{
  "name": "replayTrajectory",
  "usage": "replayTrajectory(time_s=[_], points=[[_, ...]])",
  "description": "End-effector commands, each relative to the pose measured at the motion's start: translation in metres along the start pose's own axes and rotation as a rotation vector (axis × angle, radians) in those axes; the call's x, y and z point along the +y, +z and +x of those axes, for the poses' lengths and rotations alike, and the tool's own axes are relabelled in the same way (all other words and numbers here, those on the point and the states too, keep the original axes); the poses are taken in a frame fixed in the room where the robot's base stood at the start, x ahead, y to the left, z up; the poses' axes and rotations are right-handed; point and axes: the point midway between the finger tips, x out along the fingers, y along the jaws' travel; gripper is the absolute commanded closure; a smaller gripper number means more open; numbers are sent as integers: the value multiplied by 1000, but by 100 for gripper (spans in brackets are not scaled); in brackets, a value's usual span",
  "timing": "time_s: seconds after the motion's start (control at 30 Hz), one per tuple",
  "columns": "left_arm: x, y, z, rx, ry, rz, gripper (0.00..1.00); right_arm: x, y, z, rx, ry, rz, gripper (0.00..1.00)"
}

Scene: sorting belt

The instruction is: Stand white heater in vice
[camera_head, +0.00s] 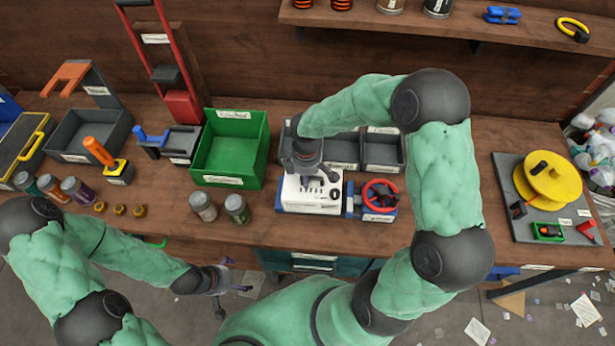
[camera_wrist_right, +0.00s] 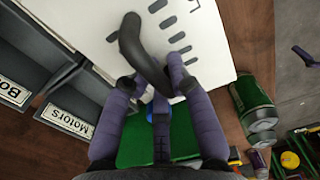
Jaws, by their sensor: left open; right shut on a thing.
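The white heater (camera_head: 310,192) is a white box with dark slots on its face. It is at the middle of the bench, directly left of the red handwheel of the blue vice (camera_head: 380,197). Blue vice parts show at its sides; I cannot tell whether it rests between the jaws. My right gripper (camera_head: 309,178) is over the heater, shut on its dark handle. In the right wrist view, the fingers (camera_wrist_right: 158,90) close around the handle beside the slotted white face (camera_wrist_right: 190,35). My left gripper (camera_head: 236,285) is open and empty, low in front of the bench.
A green bin (camera_head: 232,148) stands left of the heater, with grey bins (camera_head: 383,151) behind it. Two jars (camera_head: 220,208) stand at its front left. A grey board with a yellow reel (camera_head: 547,185) is at the right. Bench between the vice and that board is largely clear.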

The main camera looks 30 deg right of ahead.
Motion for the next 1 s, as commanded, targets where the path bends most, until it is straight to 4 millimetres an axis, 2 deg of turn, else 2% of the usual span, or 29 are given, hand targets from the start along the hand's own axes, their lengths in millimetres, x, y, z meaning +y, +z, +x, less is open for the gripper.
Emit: replayTrajectory(time_s=[0.03, 0.2, 0.23, 0.3, 0.33, 1.0], points=[[-1, 0, 2, 0, 0, 0, 0, -3, -6, 8, 12, -3, -2, 100], [-1, 0, 2, 0, 0, 0, 0, -2, -6, 8, 13, -2, -1, 100], [-1, 0, 2, 0, 0, 0, 0, -2, -6, 8, 13, -2, 0, 71], [-1, 0, 2, 0, 0, 0, 0, -2, -6, 8, 13, -2, -1, 51], [-1, 0, 2, 0, 0, 0, 0, -3, -6, 8, 12, -2, -1, 48], [0, 0, 1, 0, 0, 0, 0, -3, -5, 6, 11, -2, -2, 48]])
